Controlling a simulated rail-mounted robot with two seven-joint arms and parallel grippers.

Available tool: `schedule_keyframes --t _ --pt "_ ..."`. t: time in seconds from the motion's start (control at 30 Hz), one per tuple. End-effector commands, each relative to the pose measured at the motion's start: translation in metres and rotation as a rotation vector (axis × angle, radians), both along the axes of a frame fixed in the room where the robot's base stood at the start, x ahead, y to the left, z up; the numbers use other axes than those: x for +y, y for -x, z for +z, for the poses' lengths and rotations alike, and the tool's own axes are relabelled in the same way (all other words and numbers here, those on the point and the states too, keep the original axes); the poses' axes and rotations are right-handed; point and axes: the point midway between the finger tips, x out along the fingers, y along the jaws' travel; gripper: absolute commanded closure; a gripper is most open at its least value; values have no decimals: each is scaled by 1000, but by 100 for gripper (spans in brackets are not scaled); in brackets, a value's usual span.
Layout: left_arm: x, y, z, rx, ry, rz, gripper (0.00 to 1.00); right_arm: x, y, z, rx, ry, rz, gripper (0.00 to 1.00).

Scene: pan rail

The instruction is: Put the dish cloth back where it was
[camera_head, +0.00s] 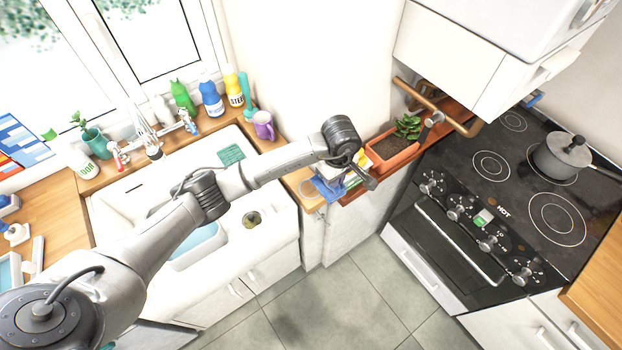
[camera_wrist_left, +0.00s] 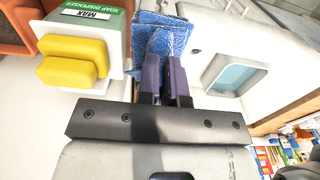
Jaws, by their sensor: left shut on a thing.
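The blue dish cloth (camera_head: 328,190) is at the counter corner between the sink and the planter in the head view. In the left wrist view the cloth (camera_wrist_left: 160,36) is a textured blue piece right at the fingertips. My left gripper (camera_wrist_left: 165,62) has its dark purple fingers closed on the near edge of the cloth. In the head view the left gripper (camera_head: 358,178) is over that corner, partly hiding what is there. I cannot tell whether the cloth rests on the counter. My right gripper is in neither view.
A soap dispenser (camera_wrist_left: 113,22) with yellow sponges (camera_wrist_left: 75,60) stands close left of the fingers in the wrist view. A terracotta planter (camera_head: 393,163) is beside the gripper. The white sink (camera_head: 262,222) lies left, the stove (camera_head: 500,190) right.

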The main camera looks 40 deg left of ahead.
Motion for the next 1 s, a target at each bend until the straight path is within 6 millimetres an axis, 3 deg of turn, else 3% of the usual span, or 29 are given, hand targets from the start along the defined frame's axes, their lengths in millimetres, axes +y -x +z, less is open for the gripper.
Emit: schedule_keyframes --t 0.2,0.4,0.67,1.0 --pt "45 -3 -25 3 1 3 100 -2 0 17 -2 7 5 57" --pt "73 -6 -42 1 1 0 100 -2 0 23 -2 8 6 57" --pt "83 -7 -53 2 2 -3 100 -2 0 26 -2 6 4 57" --pt "83 -8 -88 0 2 -4 100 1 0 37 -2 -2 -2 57"
